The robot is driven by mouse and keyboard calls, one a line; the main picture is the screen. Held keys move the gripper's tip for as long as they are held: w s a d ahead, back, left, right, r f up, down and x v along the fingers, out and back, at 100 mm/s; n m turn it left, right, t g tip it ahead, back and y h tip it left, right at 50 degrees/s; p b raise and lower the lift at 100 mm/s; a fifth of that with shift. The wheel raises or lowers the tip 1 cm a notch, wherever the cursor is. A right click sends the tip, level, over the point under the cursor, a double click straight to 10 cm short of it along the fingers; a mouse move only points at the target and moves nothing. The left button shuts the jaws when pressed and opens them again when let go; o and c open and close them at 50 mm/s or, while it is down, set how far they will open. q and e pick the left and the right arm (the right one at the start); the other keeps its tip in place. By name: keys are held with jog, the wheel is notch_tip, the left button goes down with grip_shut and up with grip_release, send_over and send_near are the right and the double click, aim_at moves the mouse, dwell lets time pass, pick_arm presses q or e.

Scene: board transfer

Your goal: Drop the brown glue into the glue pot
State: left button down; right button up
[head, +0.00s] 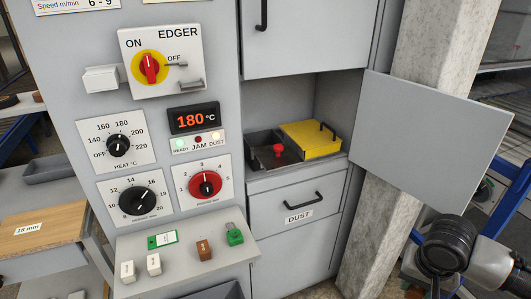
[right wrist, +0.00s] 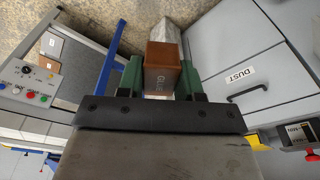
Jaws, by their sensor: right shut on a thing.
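The right gripper (right wrist: 160,80) is shut on a brown block marked GLUE (right wrist: 162,75), held between its green fingers. In the head view my right wrist is at the lower right, low in front of the stone pillar. The open compartment in the machine holds a dark box with a red knob (head: 278,151) and a yellow lid with a black handle (head: 311,139). I take these for the glue pot; its inside is not clearly visible. The held block is apart from it. My left gripper is not in view.
A grey door (head: 432,135) stands open right of the compartment. A DUST drawer (head: 298,213) lies below it. A pillar (head: 385,200) stands at right.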

dwell(0.3)
jog(key=s+a+n, duration=0.1)
jog(key=a+n, duration=0.2)
jog(key=a, duration=0.3)
jog(key=s+a+r+n+y, duration=0.1)
jog(key=s+a+n, duration=0.1)
jog(key=a, duration=0.4)
jog(key=shift+a+r+n, duration=0.15)
jog(key=shift+n, duration=0.55)
